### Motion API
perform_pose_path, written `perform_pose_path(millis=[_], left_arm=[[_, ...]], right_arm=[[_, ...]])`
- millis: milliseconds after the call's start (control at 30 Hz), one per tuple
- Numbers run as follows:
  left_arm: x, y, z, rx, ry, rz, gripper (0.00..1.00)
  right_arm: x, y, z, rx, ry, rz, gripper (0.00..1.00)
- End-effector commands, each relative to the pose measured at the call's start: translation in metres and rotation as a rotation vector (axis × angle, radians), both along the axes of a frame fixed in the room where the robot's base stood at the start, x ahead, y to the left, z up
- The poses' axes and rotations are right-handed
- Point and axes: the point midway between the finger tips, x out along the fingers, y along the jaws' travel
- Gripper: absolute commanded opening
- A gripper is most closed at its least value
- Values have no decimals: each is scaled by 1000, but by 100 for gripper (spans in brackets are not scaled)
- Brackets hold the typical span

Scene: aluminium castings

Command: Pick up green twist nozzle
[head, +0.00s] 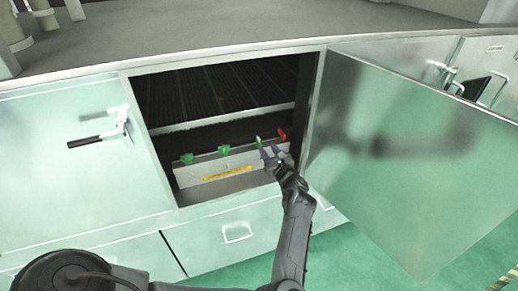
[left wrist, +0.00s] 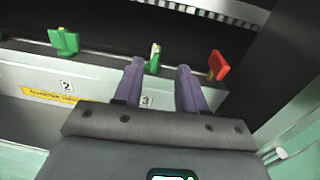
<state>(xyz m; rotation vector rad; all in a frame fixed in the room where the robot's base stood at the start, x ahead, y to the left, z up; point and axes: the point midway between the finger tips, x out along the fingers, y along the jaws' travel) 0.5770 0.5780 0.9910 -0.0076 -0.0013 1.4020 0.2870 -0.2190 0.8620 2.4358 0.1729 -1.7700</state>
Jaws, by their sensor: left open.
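Three green nozzles stand in a row along a pale holder inside the open cabinet: a left one (head: 187,158), a middle one (head: 223,149) and a right one (head: 259,142). I cannot tell which is the twist nozzle by shape. In the left wrist view, the right green nozzle (left wrist: 154,58) is narrow and upright, and another green nozzle (left wrist: 64,40) is wider. My left gripper (head: 269,153) is open and empty at the holder's right part. Its purple fingertips (left wrist: 160,68) lie on either side of the right green nozzle in the picture; contact is not visible.
A red piece (head: 282,134) stands right of the green ones. The holder (head: 190,177) carries a yellow label and numbers. A metal rack (head: 225,118) lies above. The open door (head: 420,150) stands to the right, close to my arm.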

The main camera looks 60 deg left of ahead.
Motion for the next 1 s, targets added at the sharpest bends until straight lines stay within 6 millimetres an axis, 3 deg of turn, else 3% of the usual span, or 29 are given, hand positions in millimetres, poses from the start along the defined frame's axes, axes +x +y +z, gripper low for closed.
perform_pose_path(millis=[33,300,433,767,1000], left_arm=[[1,4,-5,-3,-6,3,40],[2,21,-6,3,-1,1,40],[5,39,-2,5,3,0,40],[7,57,-2,5,5,-1,40],[9,88,-5,6,4,0,40]], right_arm=[[0,0,-12,0,-1,0,43],[0,0,-46,0,1,0,43],[0,0,-47,-1,2,0,43],[0,0,-49,-1,1,0,43],[0,0,-52,-1,0,0,43]])
